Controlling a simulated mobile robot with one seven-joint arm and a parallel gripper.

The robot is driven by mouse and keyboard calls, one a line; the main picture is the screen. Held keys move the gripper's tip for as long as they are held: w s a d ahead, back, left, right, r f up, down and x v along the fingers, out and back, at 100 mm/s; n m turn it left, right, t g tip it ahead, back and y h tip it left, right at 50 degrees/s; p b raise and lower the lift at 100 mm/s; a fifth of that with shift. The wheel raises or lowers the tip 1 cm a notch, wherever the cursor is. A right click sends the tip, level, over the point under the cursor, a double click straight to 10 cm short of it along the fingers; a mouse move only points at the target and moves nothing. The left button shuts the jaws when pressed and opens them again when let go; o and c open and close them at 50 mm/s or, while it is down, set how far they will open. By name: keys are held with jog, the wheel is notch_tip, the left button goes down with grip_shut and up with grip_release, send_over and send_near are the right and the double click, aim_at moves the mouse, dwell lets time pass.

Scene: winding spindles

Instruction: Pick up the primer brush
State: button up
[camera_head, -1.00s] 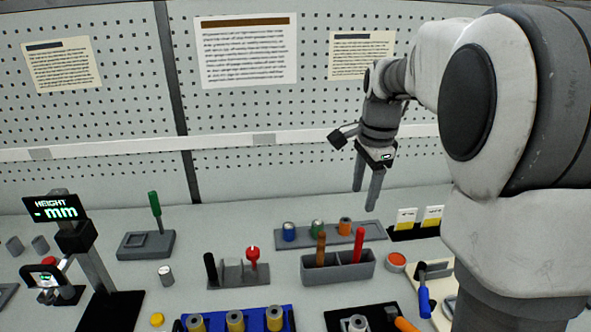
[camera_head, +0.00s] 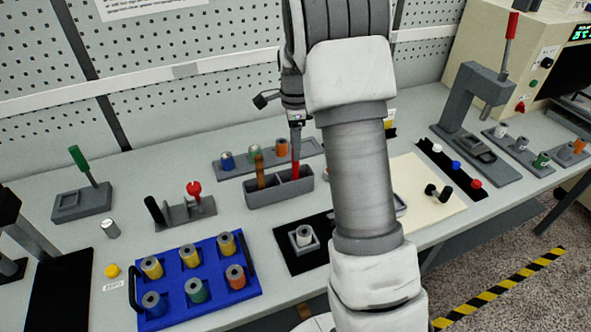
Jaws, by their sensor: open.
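A grey two-slot holder (camera_head: 279,193) stands on the bench and has two upright handles in it. One is a brown handle (camera_head: 260,172) in the left slot, the other a red handle (camera_head: 295,170) in the right slot. I cannot tell from the picture which one is the primer brush; their lower ends are hidden in the holder. My gripper (camera_head: 296,148) is open and points down at the red handle, with its fingers seen edge-on. The fingers overlap the handle's top in the picture; whether they touch it is unclear.
A grey rack (camera_head: 230,172) with several coloured spools lies behind the holder. A blue tray (camera_head: 172,318) of spools is at front left. A stand with a red knob (camera_head: 194,188) is left of the holder. My arm hides the bench to the right.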

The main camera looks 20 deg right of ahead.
aim_at(296, 169)
jog(key=shift+d+f, duration=0.15)
jog(key=shift+f, duration=3.15)
grip_shut()
